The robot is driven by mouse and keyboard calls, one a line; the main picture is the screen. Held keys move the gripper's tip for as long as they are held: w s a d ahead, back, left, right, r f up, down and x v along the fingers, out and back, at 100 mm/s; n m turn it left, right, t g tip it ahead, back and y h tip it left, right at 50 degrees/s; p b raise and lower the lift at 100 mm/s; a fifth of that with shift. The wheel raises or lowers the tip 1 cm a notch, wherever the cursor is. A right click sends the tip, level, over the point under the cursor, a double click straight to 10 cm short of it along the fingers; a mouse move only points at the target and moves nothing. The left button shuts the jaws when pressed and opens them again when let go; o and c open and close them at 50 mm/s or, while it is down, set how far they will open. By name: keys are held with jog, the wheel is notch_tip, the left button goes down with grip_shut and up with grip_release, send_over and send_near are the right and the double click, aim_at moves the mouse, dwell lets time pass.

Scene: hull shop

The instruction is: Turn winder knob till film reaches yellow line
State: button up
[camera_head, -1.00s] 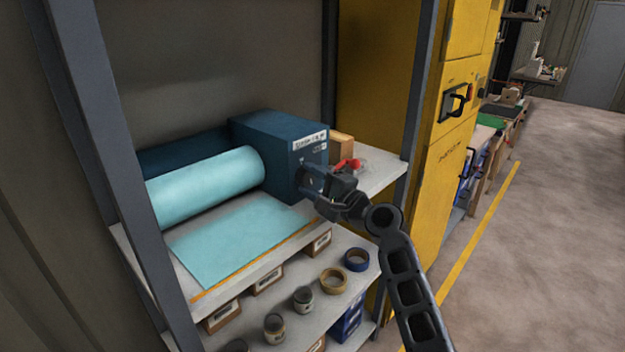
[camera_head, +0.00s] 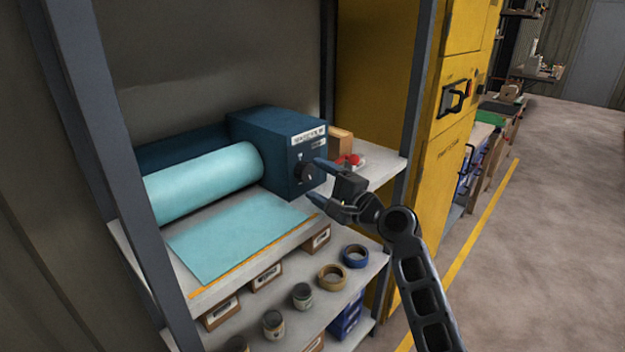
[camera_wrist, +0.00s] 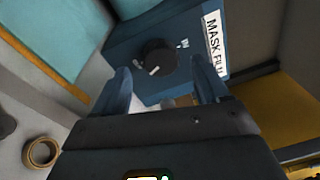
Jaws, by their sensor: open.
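The blue winder box (camera_head: 285,150) with a white label stands on the upper shelf. Its round black knob (camera_head: 303,172) is on the end face. In the wrist view the knob (camera_wrist: 157,57) shows a pale pointer mark towards the lower left. My gripper (camera_head: 317,181) is open, just off the knob's face, one finger on each side in the wrist view, holding nothing. The light-blue film (camera_head: 238,238) lies flat in front of its roll (camera_head: 205,180). Its front edge runs close behind the yellow line (camera_head: 250,262), with what looks like a thin pale strip between.
Red-topped small items (camera_head: 350,160) and a wooden block (camera_head: 340,143) sit right of the winder. A grey shelf post (camera_head: 410,120) stands to the right. Tape rolls (camera_head: 333,277) and cans are on the lower shelf. A yellow cabinet (camera_head: 455,140) stands beyond.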

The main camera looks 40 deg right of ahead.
jog(key=shift+s+a+f+b, duration=0.1)
jog(key=shift+s+b, duration=0.1)
jog(key=shift+s, duration=1)
jog(key=shift+s+a+b, duration=0.1)
jog(key=shift+s+b, duration=0.05)
jog(key=shift+s, duration=1.05)
jog(key=shift+s, duration=0.1)
